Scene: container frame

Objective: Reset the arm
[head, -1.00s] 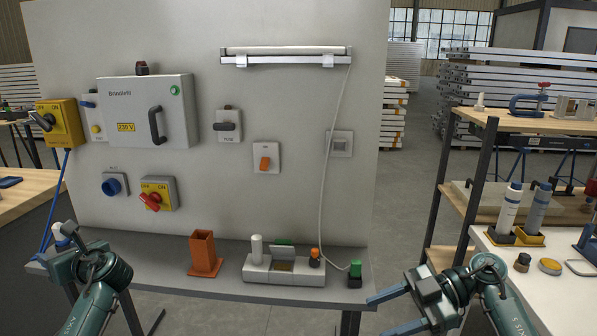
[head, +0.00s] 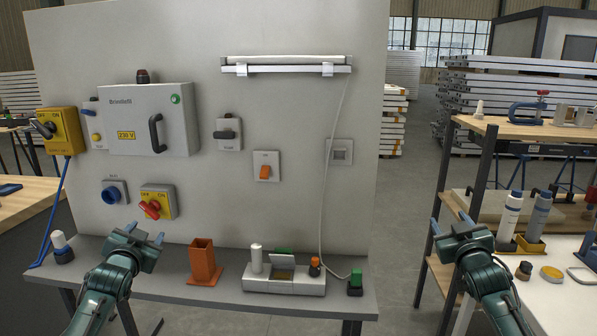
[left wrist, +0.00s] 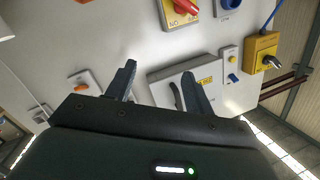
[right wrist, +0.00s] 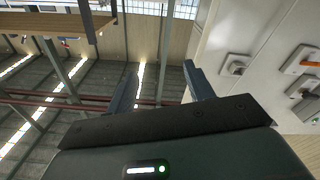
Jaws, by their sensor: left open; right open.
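My left gripper (head: 145,233) is open and empty in the head view. It points up in front of the panel's lower left, below the red rotary switch (head: 151,209). Its two fingers also show apart in the left wrist view (left wrist: 160,85), with the panel behind them. My right gripper (head: 452,222) is open and empty at the right, in front of the shelf rack's post. Its fingers are apart in the right wrist view (right wrist: 160,82), with nothing between them. Both forearms rise from the bottom edge of the head view.
The upright panel (head: 290,130) carries a grey cabinet (head: 180,110), switches and a lamp. Its ledge (head: 220,287) holds an orange holder (head: 203,265) and a grey tray (head: 262,285). A shelf rack (head: 475,150) and white table (head: 555,295) stand right. Floor between is clear.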

